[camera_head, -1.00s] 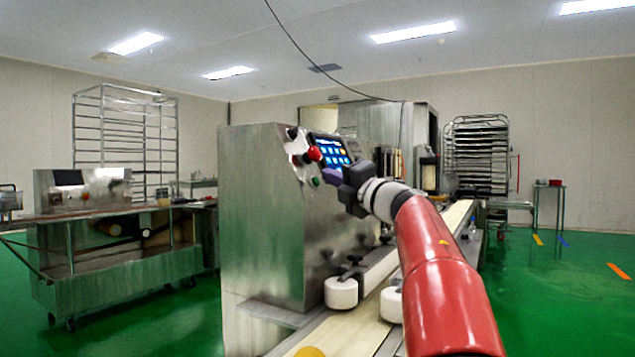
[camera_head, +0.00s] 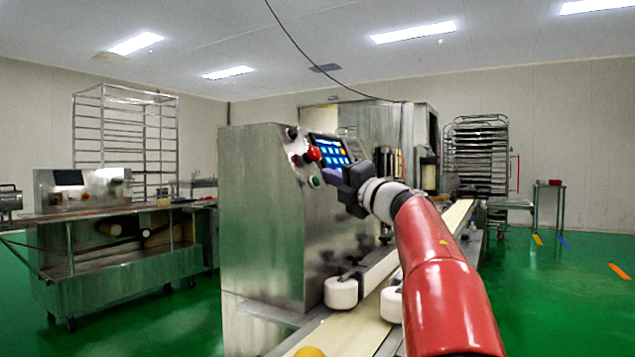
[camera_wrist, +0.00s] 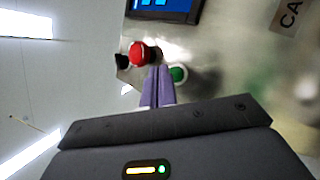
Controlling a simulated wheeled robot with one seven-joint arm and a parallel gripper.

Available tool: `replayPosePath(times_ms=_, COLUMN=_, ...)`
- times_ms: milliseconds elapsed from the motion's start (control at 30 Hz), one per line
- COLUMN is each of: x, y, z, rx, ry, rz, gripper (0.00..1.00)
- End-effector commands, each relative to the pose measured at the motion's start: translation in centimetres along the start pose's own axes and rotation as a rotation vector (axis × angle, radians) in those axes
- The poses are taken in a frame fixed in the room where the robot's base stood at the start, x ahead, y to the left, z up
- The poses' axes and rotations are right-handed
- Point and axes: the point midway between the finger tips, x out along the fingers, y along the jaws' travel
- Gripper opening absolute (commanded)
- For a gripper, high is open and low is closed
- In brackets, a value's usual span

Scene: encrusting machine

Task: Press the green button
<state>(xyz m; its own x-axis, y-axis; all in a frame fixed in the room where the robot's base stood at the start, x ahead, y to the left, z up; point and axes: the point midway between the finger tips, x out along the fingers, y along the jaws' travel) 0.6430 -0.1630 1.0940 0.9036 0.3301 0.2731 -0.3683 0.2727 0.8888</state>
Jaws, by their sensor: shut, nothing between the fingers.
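The green button (camera_head: 315,181) is a small round button with a pale ring, low on the sloped panel of the steel machine (camera_head: 265,215). It also shows in the wrist view (camera_wrist: 179,74), just right of my fingertips. My gripper (camera_head: 331,175) is shut and empty, in front of the panel. In the wrist view its purple fingers (camera_wrist: 158,72) lie together and point at the panel between the green button and the red knob (camera_wrist: 143,54). I cannot tell whether the fingertips touch the panel.
A blue touch screen (camera_head: 330,151) and the red knob (camera_head: 314,153) sit above the green button. A black knob (camera_head: 292,133) is at the panel's upper corner. A conveyor belt (camera_head: 350,330) with white rollers (camera_head: 341,293) runs below my arm.

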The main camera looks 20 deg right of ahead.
Motion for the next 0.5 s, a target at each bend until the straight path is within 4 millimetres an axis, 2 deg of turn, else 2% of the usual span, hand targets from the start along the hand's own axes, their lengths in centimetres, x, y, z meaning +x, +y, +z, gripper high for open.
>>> replayPosePath(times_ms=500, x=0.57, y=-0.42, z=-0.42, rx=0.000, ry=0.000, rz=0.000, gripper=0.00)
